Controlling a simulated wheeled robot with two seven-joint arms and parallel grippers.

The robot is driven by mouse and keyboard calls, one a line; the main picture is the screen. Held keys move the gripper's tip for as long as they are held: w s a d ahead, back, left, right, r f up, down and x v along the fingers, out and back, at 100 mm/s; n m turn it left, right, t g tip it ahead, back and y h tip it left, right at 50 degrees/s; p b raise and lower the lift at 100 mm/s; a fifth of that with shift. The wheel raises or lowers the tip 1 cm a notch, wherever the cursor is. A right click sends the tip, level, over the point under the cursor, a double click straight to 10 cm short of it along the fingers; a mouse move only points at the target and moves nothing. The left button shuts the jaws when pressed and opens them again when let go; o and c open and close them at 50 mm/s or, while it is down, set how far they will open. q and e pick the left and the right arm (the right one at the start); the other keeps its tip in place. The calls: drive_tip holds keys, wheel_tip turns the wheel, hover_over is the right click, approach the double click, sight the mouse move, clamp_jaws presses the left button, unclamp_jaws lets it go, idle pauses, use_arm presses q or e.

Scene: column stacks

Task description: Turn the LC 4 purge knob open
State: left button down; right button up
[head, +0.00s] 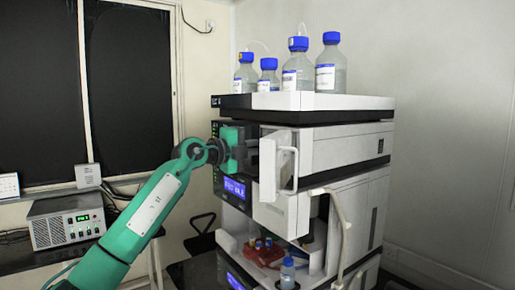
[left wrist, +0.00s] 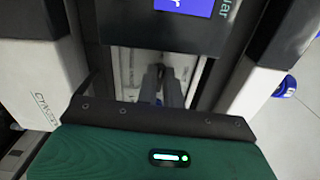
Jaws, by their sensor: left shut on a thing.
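The LC stack (head: 335,150) stands at the centre right of the head view. The white front door (head: 285,170) of one module stands open. My left gripper (head: 252,155) reaches in from the left beside that door, at the module's front. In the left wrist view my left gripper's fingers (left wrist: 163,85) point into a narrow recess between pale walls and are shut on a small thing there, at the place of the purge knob. The knob itself is mostly hidden by the fingers, and its turn angle cannot be told. My right gripper is in neither view.
Several blue-capped bottles (head: 299,65) stand in the tray on top of the stack. A blue display (head: 235,188) is lit below my gripper. Pale tubing (head: 340,215) hangs at the front right. A grey instrument box (head: 66,221) sits on the left bench.

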use_arm(q)
drive_tip(key=shift+r, duration=0.1)
drive_tip(key=c, duration=1.5)
unclamp_jaws()
drive_tip(key=shift+c, duration=0.2)
drive_tip(key=shift+a, duration=0.1)
drive_tip(key=b+v, duration=0.6)
drive_tip(key=v, duration=0.7)
drive_tip(key=shift+s+a+b, duration=0.2)
drive_tip(key=shift+a+b, duration=0.15)
drive_tip(key=shift+b, duration=0.05)
